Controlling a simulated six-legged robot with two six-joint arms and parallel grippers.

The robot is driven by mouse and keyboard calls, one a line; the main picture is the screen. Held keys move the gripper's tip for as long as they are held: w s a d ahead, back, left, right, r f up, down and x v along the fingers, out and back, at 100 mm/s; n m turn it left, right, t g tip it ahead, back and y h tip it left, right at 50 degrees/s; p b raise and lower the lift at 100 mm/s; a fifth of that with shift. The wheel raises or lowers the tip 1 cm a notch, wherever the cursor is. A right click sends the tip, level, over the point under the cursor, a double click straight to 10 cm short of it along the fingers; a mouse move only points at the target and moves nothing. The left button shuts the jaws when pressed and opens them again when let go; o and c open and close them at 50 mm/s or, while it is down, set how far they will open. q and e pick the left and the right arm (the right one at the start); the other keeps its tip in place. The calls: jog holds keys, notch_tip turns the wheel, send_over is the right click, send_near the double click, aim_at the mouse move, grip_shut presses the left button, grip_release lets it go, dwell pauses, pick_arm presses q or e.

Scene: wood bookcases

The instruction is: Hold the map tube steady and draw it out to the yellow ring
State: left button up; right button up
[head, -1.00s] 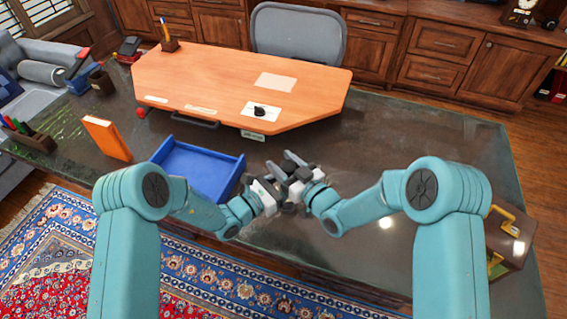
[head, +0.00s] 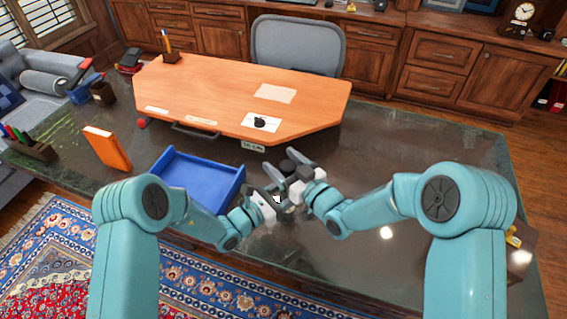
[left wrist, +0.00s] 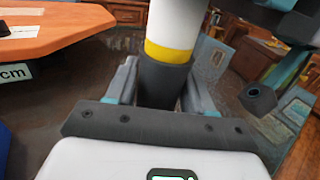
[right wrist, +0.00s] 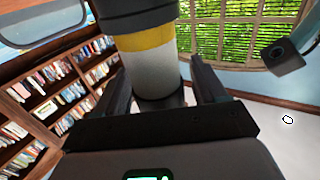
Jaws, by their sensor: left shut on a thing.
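The map tube stands between my grippers, with a dark outer sleeve, a white inner tube and a dark end cap (head: 287,166). My left gripper (head: 282,205) is shut on the sleeve (left wrist: 164,84). In the left wrist view the yellow ring (left wrist: 168,52) shows fully at the sleeve's mouth, with the white tube (left wrist: 174,20) beyond it. The right wrist view also shows the yellow ring (right wrist: 146,38) and a length of white tube (right wrist: 150,70) out of the sleeve. My right gripper (head: 279,164) has its fingers either side of the cap, spread, with a thin gap at one side.
A blue tray (head: 198,180) lies just left of my grippers on the dark desk (head: 400,145). An orange board (head: 225,95) lies behind them. An orange book (head: 107,149) and a pen holder (head: 31,150) stand further left. The desk to the right is mostly clear.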

jog(key=v, duration=1.2)
pick_arm(q)
jog(key=o, duration=1.2)
